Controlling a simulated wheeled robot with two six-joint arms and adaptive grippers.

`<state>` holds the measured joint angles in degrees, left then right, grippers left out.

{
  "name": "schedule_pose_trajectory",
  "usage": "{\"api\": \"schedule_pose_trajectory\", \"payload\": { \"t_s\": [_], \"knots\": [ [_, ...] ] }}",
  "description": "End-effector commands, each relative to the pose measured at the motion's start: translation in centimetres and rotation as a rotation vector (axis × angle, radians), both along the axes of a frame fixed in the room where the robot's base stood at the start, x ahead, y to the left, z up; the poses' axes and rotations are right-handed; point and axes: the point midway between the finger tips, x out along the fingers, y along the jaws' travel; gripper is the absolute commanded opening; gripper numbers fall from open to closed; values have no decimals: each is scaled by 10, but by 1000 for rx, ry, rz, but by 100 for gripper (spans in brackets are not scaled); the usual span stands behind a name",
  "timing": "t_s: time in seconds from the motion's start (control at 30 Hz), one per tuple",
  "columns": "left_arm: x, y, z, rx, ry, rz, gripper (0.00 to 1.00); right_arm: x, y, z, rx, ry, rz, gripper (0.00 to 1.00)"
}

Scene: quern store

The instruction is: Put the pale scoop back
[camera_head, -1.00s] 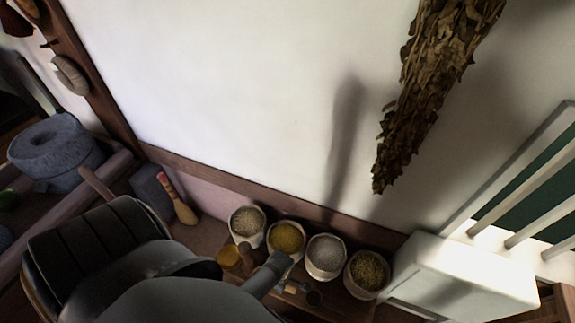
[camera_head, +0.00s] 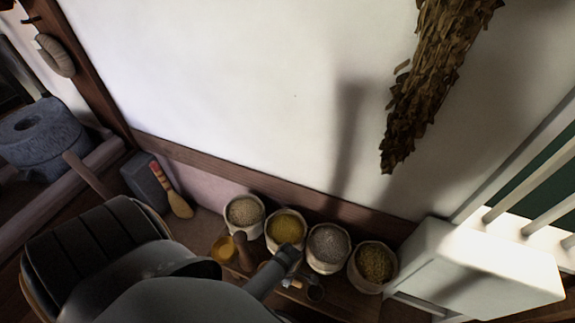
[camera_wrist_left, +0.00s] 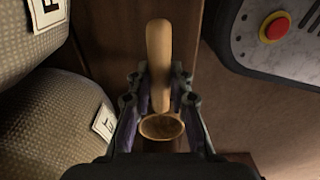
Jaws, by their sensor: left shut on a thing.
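A pale wooden scoop (camera_wrist_left: 158,60) is in the left wrist view, its handle pointing up the picture and its round bowl (camera_wrist_left: 161,128) toward the palm. My left gripper (camera_wrist_left: 160,85) is shut on it, with one finger on each side. In the head view my left arm (camera_head: 270,275) reaches in from the lower left, over the low shelf (camera_head: 345,303) in front of the sacks. The scoop is hard to make out there. My right gripper does not show.
Several open sacks stand in a row by the wall, one with yellow grain (camera_head: 286,229). A yellow bowl (camera_head: 223,249), a brown upright piece (camera_head: 244,250) and a dark scoop (camera_head: 316,293) are close to my arm.

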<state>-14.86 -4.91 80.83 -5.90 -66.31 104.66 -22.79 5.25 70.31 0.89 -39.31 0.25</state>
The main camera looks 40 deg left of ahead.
Motion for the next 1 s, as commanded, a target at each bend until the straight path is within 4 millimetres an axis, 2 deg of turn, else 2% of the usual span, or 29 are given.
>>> {"api": "schedule_pose_trajectory", "payload": {
  "t_s": [0.37,0.4,0.57,0.87,0.93,1.0],
  "knots": [
    [0,0,-3,0,0,0,0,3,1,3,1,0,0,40],
    [0,0,-4,0,0,0,21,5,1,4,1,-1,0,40],
    [0,0,-3,0,0,0,42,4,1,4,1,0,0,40],
    [0,0,-2,0,0,0,42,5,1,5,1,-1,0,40],
    [0,0,5,0,0,0,42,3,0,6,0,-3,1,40],
    [1,0,18,-1,-2,0,42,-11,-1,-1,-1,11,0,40]
  ]
}}
